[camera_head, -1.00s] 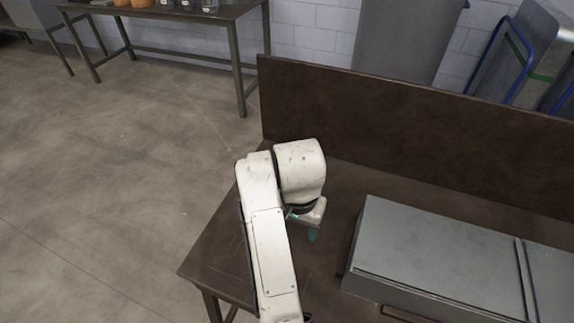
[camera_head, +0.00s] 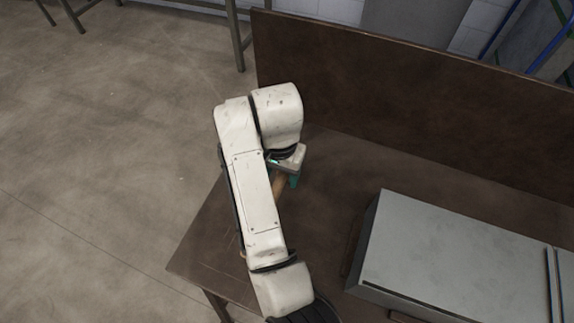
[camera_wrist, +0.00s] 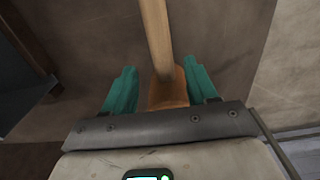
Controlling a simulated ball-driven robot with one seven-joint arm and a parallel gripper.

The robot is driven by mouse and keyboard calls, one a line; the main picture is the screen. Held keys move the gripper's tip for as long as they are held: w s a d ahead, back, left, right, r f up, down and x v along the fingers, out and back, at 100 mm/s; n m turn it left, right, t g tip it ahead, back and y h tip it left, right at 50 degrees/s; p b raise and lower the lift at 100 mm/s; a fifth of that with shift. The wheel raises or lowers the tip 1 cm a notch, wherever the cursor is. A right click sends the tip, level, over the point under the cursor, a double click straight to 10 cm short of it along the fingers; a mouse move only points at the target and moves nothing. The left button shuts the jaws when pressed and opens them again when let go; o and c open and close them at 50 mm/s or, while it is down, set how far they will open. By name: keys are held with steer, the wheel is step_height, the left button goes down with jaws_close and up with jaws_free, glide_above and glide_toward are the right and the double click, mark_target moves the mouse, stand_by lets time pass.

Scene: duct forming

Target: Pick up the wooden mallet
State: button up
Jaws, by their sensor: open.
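The wooden mallet shows in the wrist view, with its handle (camera_wrist: 156,35) running up to the top edge and its head (camera_wrist: 170,92) between the two teal fingers. My gripper (camera_wrist: 161,78) is open around the mallet head, with a gap visible on the left side; I cannot tell whether the right finger touches. In the head view, my gripper (camera_head: 291,178) is over the brown workbench (camera_head: 215,240), and a short tan piece of the mallet (camera_head: 278,185) shows beside the arm. My arm hides the rest of it.
A grey sheet-metal duct piece (camera_head: 450,255) lies on the bench to the right of my gripper. A tall brown back panel (camera_head: 400,115) stands along the bench's far edge. Open floor (camera_head: 90,170) lies to the left. The bench between gripper and duct looks clear.

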steer(key=f, duration=0.3)
steer(key=s+f, duration=0.1)
steer(key=shift+a+f+p, duration=0.35)
steer(key=shift+f, duration=0.55)
jaws_close()
steer(key=shift+w+r, duration=0.1)
